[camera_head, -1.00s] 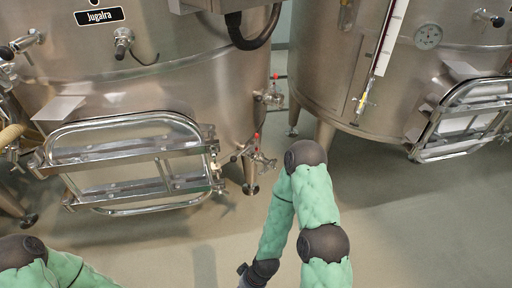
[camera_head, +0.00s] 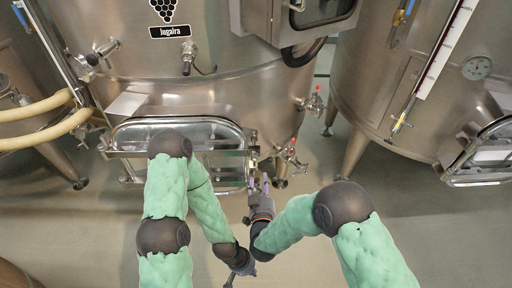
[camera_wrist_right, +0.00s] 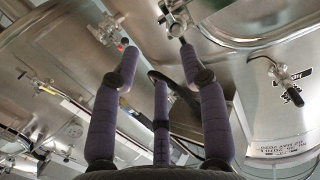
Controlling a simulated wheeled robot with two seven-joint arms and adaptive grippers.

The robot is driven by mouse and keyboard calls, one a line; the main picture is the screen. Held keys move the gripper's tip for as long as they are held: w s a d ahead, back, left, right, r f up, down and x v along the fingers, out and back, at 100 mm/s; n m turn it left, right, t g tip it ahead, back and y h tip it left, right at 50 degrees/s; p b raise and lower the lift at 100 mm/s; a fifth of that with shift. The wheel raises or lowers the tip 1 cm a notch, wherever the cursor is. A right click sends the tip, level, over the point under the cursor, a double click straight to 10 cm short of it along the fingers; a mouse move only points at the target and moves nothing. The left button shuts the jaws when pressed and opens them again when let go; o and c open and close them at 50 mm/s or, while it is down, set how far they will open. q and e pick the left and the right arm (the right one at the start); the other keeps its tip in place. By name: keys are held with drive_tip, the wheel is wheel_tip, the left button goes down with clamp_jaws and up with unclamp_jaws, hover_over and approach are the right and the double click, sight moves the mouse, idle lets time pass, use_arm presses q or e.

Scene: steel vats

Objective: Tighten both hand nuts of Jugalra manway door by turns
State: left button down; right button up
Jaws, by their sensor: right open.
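The Jugalra vat (camera_head: 225,85) carries its label (camera_head: 170,31) above the manway door (camera_head: 215,126). The door is low on the vat, with metal bars across it, partly hidden by my left arm. Small fittings, seemingly the hand nuts, are at the bars' right ends (camera_head: 252,150); I cannot make out each one. My right gripper (camera_head: 262,180) is just in front of the door's right edge, purple fingers pointing at it. In the right wrist view its fingers (camera_wrist_right: 158,45) are spread and empty, near metal fittings. My left gripper (camera_head: 230,279) points down near the bottom edge, its fingers unclear.
Valves with red handles (camera_head: 293,152) stick out right of the door, close to my right gripper. A second vat (camera_head: 410,70) stands at the right. Beige hoses (camera_head: 40,138) run at the left. The floor (camera_head: 310,172) between the vats is open.

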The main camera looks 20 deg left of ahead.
sight(254, 157)
drive_tip(key=w+a+r, duration=0.1)
drive_tip(key=w+a, duration=0.1)
drive_tip(key=w, duration=0.3)
drive_tip(key=w+a+r+t, duration=0.1)
drive_tip(key=w+a+r, duration=0.1)
drive_tip(key=w, duration=0.2)
drive_tip(key=shift+w+a+b, duration=0.25)
drive_tip(key=shift+w+b, duration=0.1)
drive_tip(key=shift+b, duration=0.05)
clamp_jaws()
